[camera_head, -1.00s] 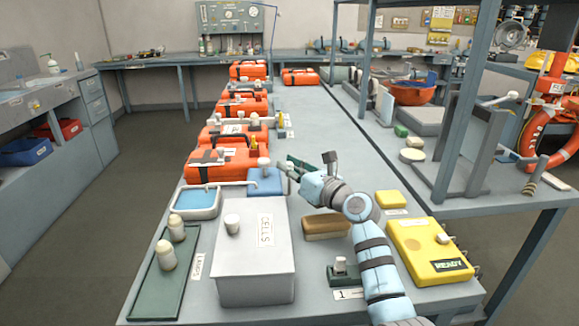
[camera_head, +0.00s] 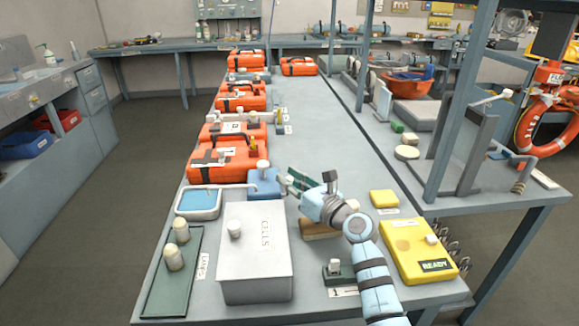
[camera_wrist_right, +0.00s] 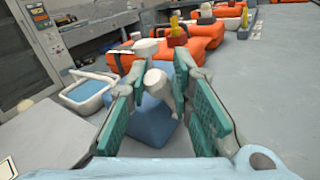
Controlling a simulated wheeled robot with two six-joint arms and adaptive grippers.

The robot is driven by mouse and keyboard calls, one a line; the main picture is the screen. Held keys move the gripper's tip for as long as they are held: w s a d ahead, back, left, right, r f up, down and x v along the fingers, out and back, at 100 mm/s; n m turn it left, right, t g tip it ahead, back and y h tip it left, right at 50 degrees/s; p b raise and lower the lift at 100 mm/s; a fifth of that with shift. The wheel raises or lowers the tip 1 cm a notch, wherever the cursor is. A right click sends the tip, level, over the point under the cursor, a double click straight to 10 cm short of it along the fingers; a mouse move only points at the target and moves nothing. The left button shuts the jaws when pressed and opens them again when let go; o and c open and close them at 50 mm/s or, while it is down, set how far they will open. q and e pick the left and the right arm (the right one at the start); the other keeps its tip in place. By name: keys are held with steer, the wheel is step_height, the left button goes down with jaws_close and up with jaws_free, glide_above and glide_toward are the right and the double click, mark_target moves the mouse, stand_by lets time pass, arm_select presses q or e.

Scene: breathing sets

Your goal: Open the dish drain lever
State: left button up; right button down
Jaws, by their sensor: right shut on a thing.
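The dish (camera_head: 198,203) is a shallow white basin with blue inside, at the left of the near bench. A thin light bar runs along its far side toward a blue block (camera_head: 263,185) with a white knob on top. My right gripper (camera_head: 285,179) is just right of the block. In the right wrist view the dish (camera_wrist_right: 88,92) is at left and the blue block (camera_wrist_right: 150,125) lies below the teal fingers. A white rounded knob (camera_wrist_right: 157,80) sits between those fingers, which are shut on it. Whether it joins the dish's bar is unclear. My left gripper is not in view.
A large white box (camera_head: 255,265) stands in front of the dish, with a green tray (camera_head: 165,295) holding two white jars at left. A brown block (camera_head: 318,231) lies under my right arm. Orange cases (camera_head: 228,163) line the bench beyond. A yellow box (camera_head: 418,255) is at right.

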steer(key=shift+s+a+f+p, duration=0.1)
steer(key=shift+s+f+p, duration=0.35)
steer(key=shift+s+f, duration=0.25)
steer(key=c, duration=1.5)
jaws_free()
steer(key=shift+a+r, duration=0.1)
steer(key=shift+a, duration=0.05)
steer(key=v, duration=1.2)
steer(key=shift+c, duration=0.4)
